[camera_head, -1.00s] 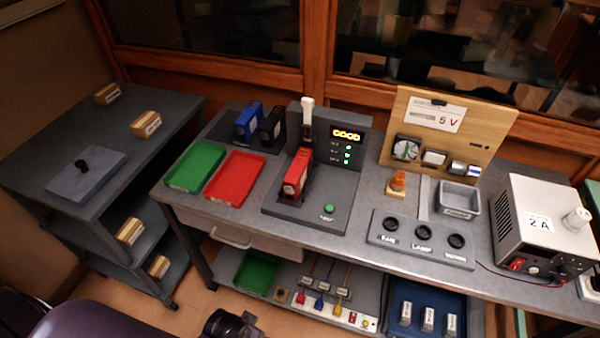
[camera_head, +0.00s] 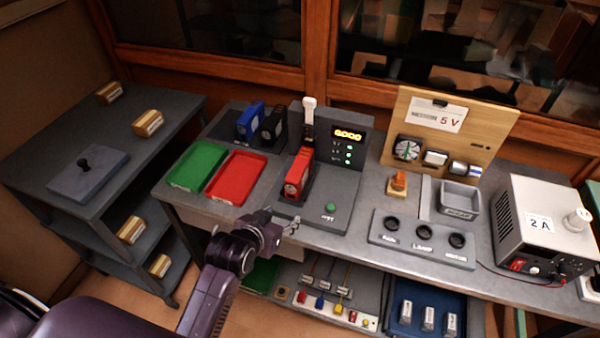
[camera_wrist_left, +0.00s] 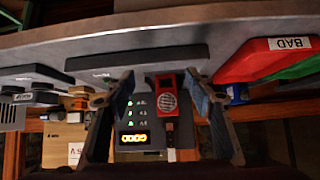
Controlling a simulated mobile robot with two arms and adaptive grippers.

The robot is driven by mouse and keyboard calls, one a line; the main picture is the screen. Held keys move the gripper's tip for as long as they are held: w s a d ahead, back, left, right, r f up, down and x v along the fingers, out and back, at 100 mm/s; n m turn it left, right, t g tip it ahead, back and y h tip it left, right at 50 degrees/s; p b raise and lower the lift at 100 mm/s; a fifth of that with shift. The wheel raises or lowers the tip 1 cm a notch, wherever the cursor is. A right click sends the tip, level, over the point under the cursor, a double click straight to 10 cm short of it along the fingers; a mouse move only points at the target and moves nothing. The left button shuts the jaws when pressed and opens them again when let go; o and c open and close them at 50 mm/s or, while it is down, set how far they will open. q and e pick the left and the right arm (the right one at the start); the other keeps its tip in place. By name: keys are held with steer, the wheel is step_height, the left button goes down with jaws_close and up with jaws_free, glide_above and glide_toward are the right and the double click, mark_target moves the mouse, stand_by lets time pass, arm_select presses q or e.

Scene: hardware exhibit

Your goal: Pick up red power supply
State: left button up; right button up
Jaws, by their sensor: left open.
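The red power supply (camera_head: 298,173) sits upright in the grey test station (camera_head: 335,205), below the white lever (camera_head: 308,112). My left gripper (camera_head: 285,219) is open and empty at the bench's front edge, in front of the station and apart from the supply. In the left wrist view, the picture is upside down; the red power supply (camera_wrist_left: 167,96) shows beyond and between the spread fingers of the left gripper (camera_wrist_left: 160,80), its round grille facing the camera. My right gripper is not in view.
Left of the station lie a red tray (camera_head: 236,178) and a green tray (camera_head: 197,166), both empty. Blue (camera_head: 250,121) and black (camera_head: 272,125) supplies stand behind. A socket block (camera_head: 422,240) and small grey bin (camera_head: 460,199) are to the right.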

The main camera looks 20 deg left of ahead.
mark_target(300, 167)
arm_select(q)
steer(key=w+r+t, duration=0.1)
steer(key=w, duration=0.2)
steer(key=w+r+t, duration=0.1)
steer(key=w+r, duration=0.1)
steer(key=w, duration=0.2)
steer(key=w+r+t, duration=0.1)
steer(key=w, duration=0.3)
steer(key=shift+w+r+n, duration=0.15)
steer(key=shift+n, duration=0.15)
steer(key=shift+p+x, duration=0.7)
steer(key=shift+x, duration=2.5)
steer(key=shift+a, duration=0.15)
steer(key=shift+c, duration=0.5)
jaws_close()
